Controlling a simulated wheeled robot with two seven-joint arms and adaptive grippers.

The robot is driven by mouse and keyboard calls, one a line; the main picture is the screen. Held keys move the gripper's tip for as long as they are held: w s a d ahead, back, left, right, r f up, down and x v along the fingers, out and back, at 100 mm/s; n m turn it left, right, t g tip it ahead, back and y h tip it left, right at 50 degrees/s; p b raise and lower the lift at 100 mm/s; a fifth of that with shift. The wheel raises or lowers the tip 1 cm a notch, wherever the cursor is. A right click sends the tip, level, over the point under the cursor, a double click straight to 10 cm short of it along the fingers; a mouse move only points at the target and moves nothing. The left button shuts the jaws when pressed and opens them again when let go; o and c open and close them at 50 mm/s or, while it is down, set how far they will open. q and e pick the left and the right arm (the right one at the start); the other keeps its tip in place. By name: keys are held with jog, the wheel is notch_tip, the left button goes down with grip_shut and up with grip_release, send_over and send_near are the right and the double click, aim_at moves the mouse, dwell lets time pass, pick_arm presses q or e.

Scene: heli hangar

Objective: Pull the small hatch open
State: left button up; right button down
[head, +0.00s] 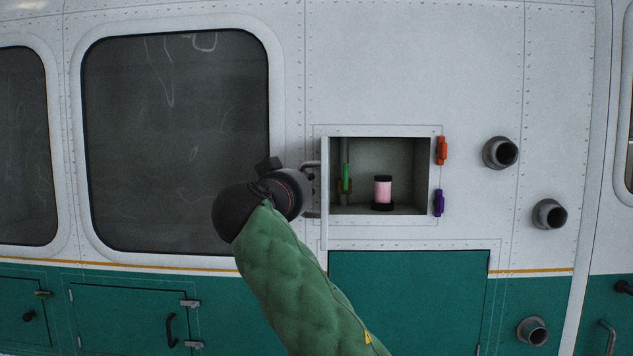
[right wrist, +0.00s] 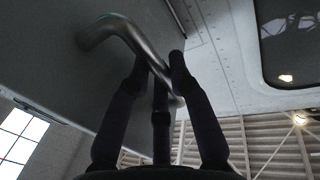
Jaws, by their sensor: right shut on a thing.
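The small hatch door (head: 325,228) stands swung out from the wall and shows nearly edge-on at the left side of its opening. Its curved metal handle (head: 311,164) is on the door's left-facing side. My right gripper (head: 308,188) is at this handle, its fingers mostly hidden behind my wrist in the head view. In the right wrist view, the dark fingers (right wrist: 162,72) are closed around the handle bar (right wrist: 128,33), against the grey door panel (right wrist: 55,62). My left gripper is out of view.
The open compartment (head: 408,158) holds a pink cylinder with black ends (head: 383,190) and a green-and-brown fitting (head: 346,178). An orange latch piece (head: 441,151) and a purple one (head: 438,203) sit at its right edge. Grey pipe stubs (head: 500,153) protrude further right. A window (head: 175,140) is left.

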jog(key=shift+w+a+f+p, duration=0.1)
jog(key=shift+w+a+p, duration=0.05)
jog(key=shift+a, duration=0.25)
jog(key=shift+w+a+p, duration=0.1)
jog(key=shift+a+p, duration=0.05)
jog(key=shift+a, duration=0.25)
jog(key=c, duration=1.4)
grip_release()
jog(key=v, duration=1.2)
